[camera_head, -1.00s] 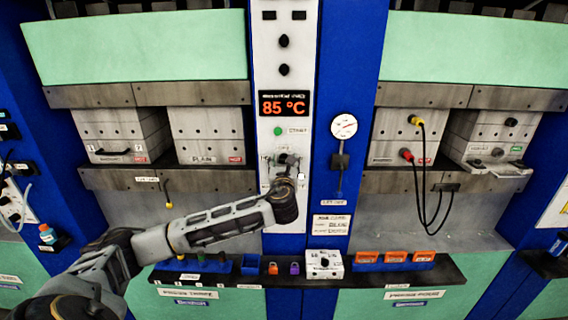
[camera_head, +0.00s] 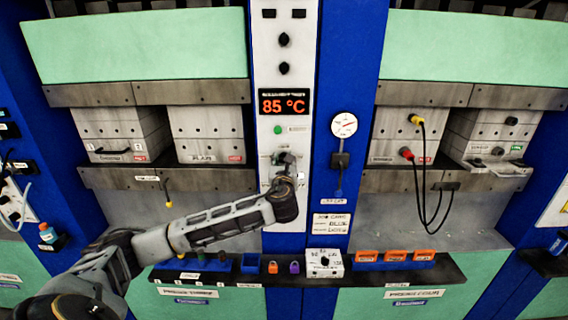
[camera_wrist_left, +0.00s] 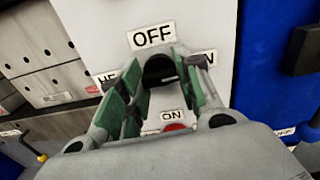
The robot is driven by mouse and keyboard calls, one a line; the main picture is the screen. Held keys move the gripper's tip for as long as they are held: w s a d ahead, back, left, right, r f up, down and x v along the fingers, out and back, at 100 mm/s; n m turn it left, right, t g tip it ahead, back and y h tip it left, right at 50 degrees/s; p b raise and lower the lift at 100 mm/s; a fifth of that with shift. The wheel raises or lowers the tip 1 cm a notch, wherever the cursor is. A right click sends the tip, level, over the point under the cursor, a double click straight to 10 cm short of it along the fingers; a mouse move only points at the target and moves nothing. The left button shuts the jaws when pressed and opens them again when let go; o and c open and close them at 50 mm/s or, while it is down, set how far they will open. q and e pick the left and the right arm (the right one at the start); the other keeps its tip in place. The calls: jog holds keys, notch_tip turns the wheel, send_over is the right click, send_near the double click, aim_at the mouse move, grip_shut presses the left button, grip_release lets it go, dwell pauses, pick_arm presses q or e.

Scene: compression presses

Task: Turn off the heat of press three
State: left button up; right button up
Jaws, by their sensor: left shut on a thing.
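The white control panel (camera_head: 268,215) stands between two press bays, with a red digital display (camera_head: 284,103) reading 85 °C and a green lamp (camera_head: 278,130) below it. My left gripper (camera_head: 284,160) is at the panel below the lamp. In the left wrist view its green-padded fingers (camera_wrist_left: 162,85) are shut on a black knob (camera_wrist_left: 158,68), one on each side. An OFF label (camera_wrist_left: 152,35) is above the knob. Labels on both sides are partly covered by the fingers. The knob's pointer direction is hidden. My right gripper is out of view.
A red button (camera_wrist_left: 174,128) with an ON label lies below the knob. A round gauge (camera_head: 344,126) is to the right. A dark shelf (camera_head: 450,272) below holds padlocks and a white switch box (camera_head: 324,263). Black cables (camera_head: 420,190) hang at the right bay.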

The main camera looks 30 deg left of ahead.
pick_arm(q)
jog(key=shift+f+n+b, duration=0.1)
jog(key=shift+n+b, duration=3)
jog(key=shift+n, duration=5.6)
jog(key=o, duration=0.9)
jog(key=shift+o, duration=0.6)
jog(key=shift+s+d, duration=0.1)
